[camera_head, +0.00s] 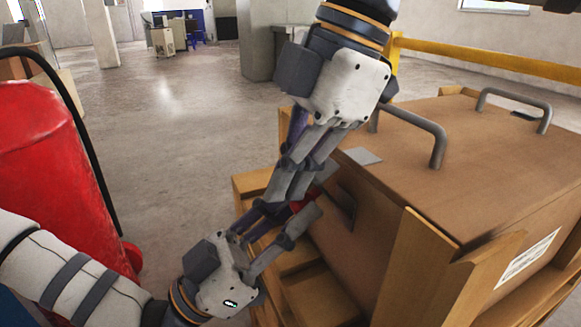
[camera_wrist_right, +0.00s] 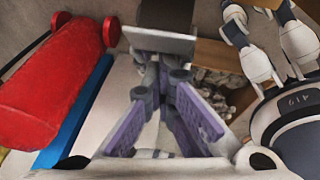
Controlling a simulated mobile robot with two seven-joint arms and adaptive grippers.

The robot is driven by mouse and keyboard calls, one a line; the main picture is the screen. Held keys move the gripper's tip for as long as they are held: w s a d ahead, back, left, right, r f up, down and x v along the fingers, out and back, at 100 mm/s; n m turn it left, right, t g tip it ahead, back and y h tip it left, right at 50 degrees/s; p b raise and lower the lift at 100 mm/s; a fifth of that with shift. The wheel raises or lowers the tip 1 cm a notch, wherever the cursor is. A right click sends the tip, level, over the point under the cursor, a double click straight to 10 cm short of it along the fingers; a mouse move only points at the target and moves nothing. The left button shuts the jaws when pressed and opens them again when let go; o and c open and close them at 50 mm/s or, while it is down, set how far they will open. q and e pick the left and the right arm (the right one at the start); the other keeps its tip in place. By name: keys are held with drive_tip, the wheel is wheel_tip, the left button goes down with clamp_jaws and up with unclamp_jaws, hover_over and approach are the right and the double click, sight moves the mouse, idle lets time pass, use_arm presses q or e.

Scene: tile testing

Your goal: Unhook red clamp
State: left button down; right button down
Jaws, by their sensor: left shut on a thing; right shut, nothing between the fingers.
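A small red part, seemingly the red clamp (camera_head: 299,204), shows between the gripper fingers at the left side of the brown crate (camera_head: 440,185). Most of it is hidden. My left gripper (camera_head: 287,214) reaches up from the lower left and is shut on this red part. My right gripper (camera_head: 268,200) comes down from the top, with its fingers overlapping the left fingers in the head view. It is shut and empty, and its purple-padded fingers also show in the right wrist view (camera_wrist_right: 165,78). A grey metal bracket (camera_head: 341,208) is beside the red part on the crate wall.
A large red cylinder (camera_head: 55,165) with a black hose stands at the left; it also fills the left of the right wrist view (camera_wrist_right: 50,80). Grey handles (camera_head: 439,148) rise from the crate lid. A yellow rail (camera_head: 480,60) runs behind. Open floor (camera_head: 170,110) lies beyond.

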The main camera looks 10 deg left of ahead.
use_arm(q)
drive_tip(key=c, duration=1.3)
unclamp_jaws()
drive_tip(key=shift+c, duration=0.2)
use_arm(e)
drive_tip(key=shift+f, duration=0.3)
use_arm(q)
drive_tip(key=shift+a, duration=0.1)
use_arm(e)
drive_tip(key=shift+d, duration=0.1)
